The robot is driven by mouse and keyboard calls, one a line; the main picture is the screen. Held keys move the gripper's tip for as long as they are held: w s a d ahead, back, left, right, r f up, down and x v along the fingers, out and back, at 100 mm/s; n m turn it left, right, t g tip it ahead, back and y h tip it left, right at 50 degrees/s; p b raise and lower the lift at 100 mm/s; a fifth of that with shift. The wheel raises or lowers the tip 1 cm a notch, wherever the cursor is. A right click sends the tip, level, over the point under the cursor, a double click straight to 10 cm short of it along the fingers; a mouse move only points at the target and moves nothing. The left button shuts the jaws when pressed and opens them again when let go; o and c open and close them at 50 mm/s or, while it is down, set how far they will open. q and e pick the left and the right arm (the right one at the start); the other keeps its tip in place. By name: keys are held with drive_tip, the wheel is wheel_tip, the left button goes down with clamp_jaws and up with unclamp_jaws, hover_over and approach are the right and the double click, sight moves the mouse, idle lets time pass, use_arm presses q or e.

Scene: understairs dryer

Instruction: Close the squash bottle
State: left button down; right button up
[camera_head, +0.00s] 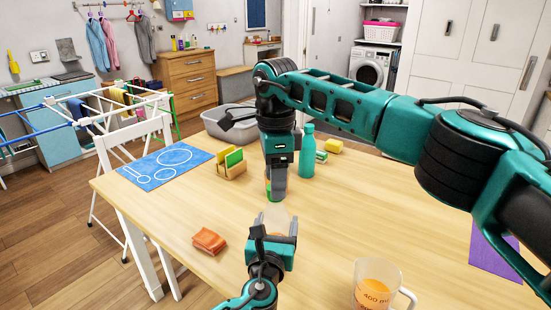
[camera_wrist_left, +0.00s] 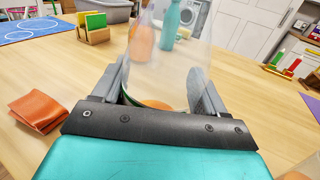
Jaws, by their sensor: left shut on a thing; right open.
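A clear, see-through vessel, which looks like the squash bottle (camera_wrist_left: 172,62), stands between the fingers of my left gripper (camera_wrist_left: 165,92), with orange low down inside. My left gripper (camera_head: 275,222) is shut on it near the table's front; in the head view the bottle is faint and mostly hidden. My right gripper (camera_head: 277,192) points down just beyond the left one, open. A small green piece (camera_head: 268,190) shows at its fingertips; I cannot tell whether it is a cap or whether the fingers touch it. The bottle's mouth is not clear in either view.
A measuring jug (camera_head: 376,288) with orange liquid stands at the front right. A teal bottle (camera_head: 307,152), a wooden holder (camera_head: 231,171) and a grey basin (camera_head: 215,124) stand farther back. An orange cloth (camera_head: 209,241) lies left of my left gripper. A blue mat (camera_head: 160,178) lies at the left edge.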

drive_tip(key=shift+f, duration=0.75)
drive_tip(key=shift+c, duration=0.3)
clamp_jaws()
drive_tip(key=m, duration=0.3)
drive_tip(key=shift+m, duration=0.3)
drive_tip(key=m, duration=0.3)
drive_tip(key=shift+m, duration=0.3)
drive_tip(key=m, duration=0.3)
drive_tip(key=shift+m, duration=0.4)
drive_tip(key=m, duration=0.3)
drive_tip(key=shift+m, duration=0.4)
drive_tip(key=shift+o, duration=1)
unclamp_jaws()
